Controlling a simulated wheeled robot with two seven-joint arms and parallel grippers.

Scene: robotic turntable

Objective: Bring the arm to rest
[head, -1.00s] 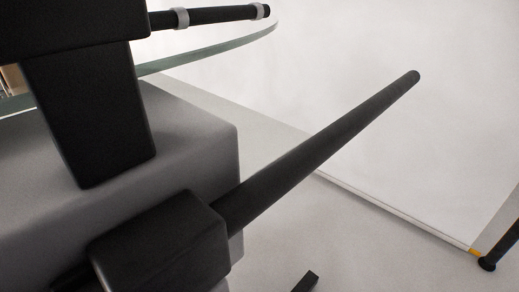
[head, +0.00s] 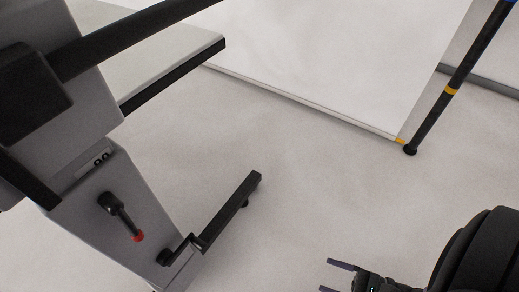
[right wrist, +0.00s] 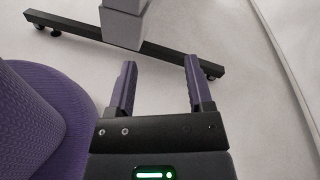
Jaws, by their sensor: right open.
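My right gripper (head: 328,276) shows at the bottom edge of the head view, right of centre. Its two fingers are apart with nothing between them. In the right wrist view the same gripper (right wrist: 159,64) has two purple fingers pointing up the picture, spread and empty above the pale floor. My left gripper is not in view.
A grey stand (head: 128,195) with a red-tipped black handle (head: 121,217) stands at left in the head view. Its black foot (head: 228,211) reaches across the floor. The right wrist view shows a black wheeled bar (right wrist: 165,53) beyond the fingers. A black pole (head: 460,75) stands at upper right.

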